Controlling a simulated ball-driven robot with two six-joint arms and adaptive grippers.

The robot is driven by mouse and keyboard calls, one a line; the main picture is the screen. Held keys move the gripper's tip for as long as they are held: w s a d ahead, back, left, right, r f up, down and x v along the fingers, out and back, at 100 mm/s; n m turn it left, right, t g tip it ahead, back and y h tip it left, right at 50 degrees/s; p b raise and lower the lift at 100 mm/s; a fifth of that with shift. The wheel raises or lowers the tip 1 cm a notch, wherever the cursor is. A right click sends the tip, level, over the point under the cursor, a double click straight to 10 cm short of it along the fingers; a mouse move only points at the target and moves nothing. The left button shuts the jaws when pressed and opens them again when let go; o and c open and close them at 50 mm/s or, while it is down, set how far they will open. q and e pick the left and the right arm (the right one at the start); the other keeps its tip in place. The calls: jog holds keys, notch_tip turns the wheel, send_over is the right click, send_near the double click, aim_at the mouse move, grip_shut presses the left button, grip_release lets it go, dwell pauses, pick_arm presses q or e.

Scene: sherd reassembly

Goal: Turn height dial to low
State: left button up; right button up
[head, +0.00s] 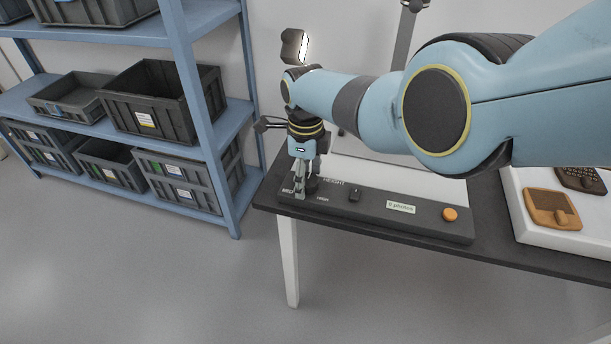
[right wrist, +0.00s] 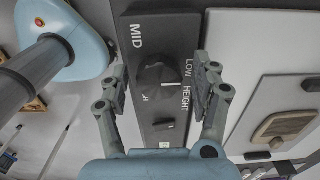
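The height dial (right wrist: 157,84) is a dark round knob on the control panel (right wrist: 183,25), seen in the right wrist view. The MID label (right wrist: 137,36) is at the upper left. My right gripper (right wrist: 160,68) is open, with one finger on each side of the dial and visible gaps between. In the head view my right gripper (head: 301,186) points down over the panel's left end and largely hides the dial. My left gripper is not in view.
The panel also carries a small black switch (head: 355,194), a "0 photos" display (head: 401,207) and an orange button (head: 450,214). A white tray (head: 520,212) with brown sherds (head: 552,208) is at the right. A blue shelf (head: 205,110) with dark crates stands left of the table.

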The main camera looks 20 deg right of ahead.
dwell(0.3)
notch_tip(320, 180, up, 12)
dwell(0.5)
